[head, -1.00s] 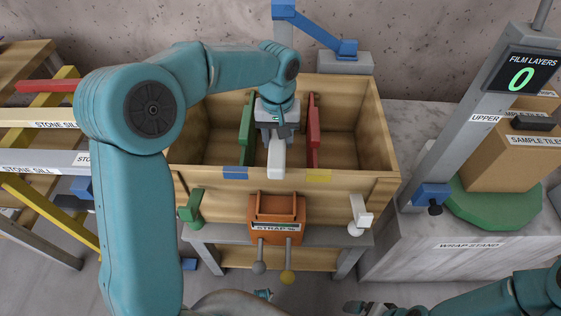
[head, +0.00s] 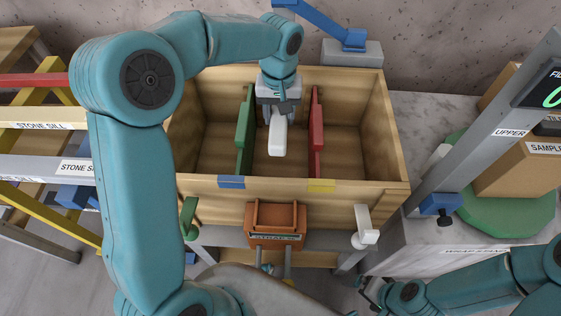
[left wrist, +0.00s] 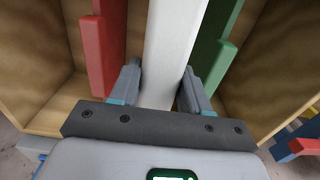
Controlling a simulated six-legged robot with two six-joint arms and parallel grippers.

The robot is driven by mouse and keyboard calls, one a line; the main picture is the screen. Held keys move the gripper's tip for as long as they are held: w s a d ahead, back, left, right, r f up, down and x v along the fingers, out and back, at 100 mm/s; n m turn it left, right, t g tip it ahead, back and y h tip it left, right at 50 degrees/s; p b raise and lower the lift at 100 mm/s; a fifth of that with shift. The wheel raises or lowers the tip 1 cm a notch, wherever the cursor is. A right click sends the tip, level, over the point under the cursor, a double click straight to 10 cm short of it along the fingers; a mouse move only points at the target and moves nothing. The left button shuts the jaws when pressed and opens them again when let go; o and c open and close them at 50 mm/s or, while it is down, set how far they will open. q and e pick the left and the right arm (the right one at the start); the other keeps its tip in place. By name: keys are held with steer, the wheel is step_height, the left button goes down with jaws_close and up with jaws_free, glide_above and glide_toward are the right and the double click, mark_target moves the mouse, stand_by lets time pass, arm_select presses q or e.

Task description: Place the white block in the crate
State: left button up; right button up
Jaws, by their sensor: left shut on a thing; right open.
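My left gripper (head: 278,108) is shut on the white block (head: 277,138) over the inside of the wooden crate (head: 330,198). The left wrist view shows the white block (left wrist: 168,50) between the two fingers (left wrist: 160,92). A green piece (head: 243,132) stands in the crate left of the white block, and a red piece (head: 316,130) stands to its right; gaps show on both sides. I cannot tell whether the block touches the crate floor. My right gripper (head: 366,288) is open and empty at the lower edge, in front of the crate.
Blue and yellow tape patches mark the crate's front rim. An orange strap holder (head: 276,222) is on the front, between a green bracket (head: 189,216) and a white bracket (head: 364,226). The wrap stand (head: 428,250) is right, a rack of sills (head: 40,126) left.

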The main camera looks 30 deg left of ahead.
arm_select(q)
steer(key=shift+w+f, duration=0.15)
steer(key=shift+f, duration=0.15)
steer(key=b, duration=0.5)
glide_above(280, 172)
steer(key=s, duration=0.2)
step_height(280, 172, down, 7)
steer(key=f, duration=0.4)
steer(key=f+b, duration=0.1)
steer(key=f, duration=0.4)
steer(key=f+b, duration=0.1)
steer(key=f, duration=0.4)
steer(key=shift+w+d+f, duration=0.1)
steer(key=shift+w+d, duration=0.05)
steer(key=shift+d, duration=0.25)
step_height(280, 172, down, 5)
steer(key=shift+w+f+b, duration=0.1)
steer(key=shift+f+b, duration=0.1)
steer(key=shift+b, duration=0.25)
steer(key=shift+r, duration=0.1)
steer(key=o, duration=0.6)
steer(key=shift+f, duration=0.2)
steer(key=o, duration=0.4)
steer(key=shift+o, duration=0.2)
steer(key=shift+r, duration=0.1)
